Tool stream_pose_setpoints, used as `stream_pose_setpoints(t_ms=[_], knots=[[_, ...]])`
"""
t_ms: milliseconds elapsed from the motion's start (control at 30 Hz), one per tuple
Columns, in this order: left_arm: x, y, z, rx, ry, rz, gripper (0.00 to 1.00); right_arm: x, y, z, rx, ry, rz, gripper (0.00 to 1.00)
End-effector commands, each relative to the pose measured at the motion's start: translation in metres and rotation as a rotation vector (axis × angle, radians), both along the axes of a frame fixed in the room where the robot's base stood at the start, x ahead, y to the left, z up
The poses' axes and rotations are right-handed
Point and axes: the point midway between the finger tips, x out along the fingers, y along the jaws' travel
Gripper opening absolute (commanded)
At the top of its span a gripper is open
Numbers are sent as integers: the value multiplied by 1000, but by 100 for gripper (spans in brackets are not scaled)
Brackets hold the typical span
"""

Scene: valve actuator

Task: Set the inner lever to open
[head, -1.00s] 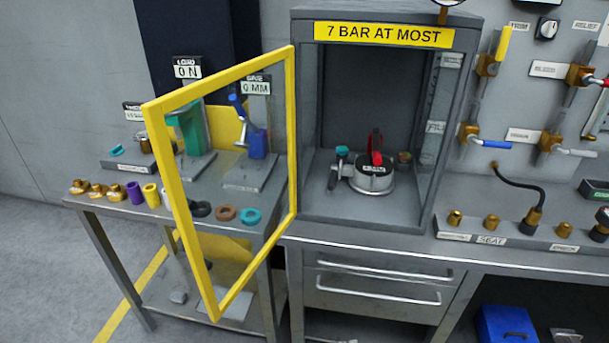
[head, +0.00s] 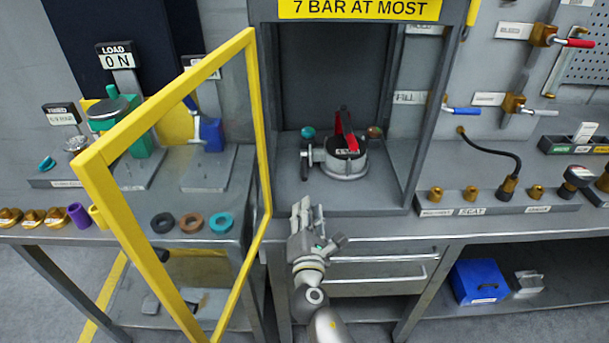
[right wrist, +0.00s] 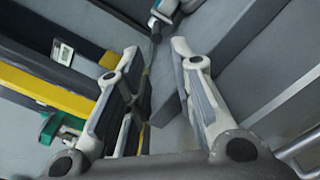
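The valve actuator (head: 345,165) is a round silver body on the floor of the grey cabinet. A red lever (head: 348,130) stands up on its top, leaning slightly. A small label sits at the lever's foot, too small to read. A teal knob (head: 308,132) is at the left of the actuator. My right gripper (head: 307,210) is in front of the cabinet, below its front edge and apart from the actuator. In the right wrist view its fingers (right wrist: 155,65) are spread with nothing held between them. My left gripper is not in view.
A yellow-framed door (head: 92,170) stands open at the cabinet's left. A yellow sign (head: 360,9) reads 7 BAR AT MOST. Cabinet side posts (head: 430,120) bound the opening. A black hose (head: 492,136) and brass fittings (head: 471,193) are at the right. Drawers lie below.

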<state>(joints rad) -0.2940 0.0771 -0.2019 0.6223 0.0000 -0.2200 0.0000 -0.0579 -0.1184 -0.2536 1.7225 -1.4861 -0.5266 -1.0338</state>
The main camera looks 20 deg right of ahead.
Motion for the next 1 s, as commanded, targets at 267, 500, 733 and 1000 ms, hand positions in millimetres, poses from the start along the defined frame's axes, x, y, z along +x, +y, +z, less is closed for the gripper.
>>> stream_pose_setpoints(t_ms=[267, 500, 733, 1000], knots=[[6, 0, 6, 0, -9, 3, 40, 26, -7, 2, -2, -2, -1, 24], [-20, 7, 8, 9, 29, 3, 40, 65, -18, 1, -1, 0, 1, 24], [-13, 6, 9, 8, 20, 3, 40, 93, -26, 0, -1, 0, 1, 24], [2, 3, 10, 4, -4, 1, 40, 103, -29, -1, 1, 0, 1, 24]])
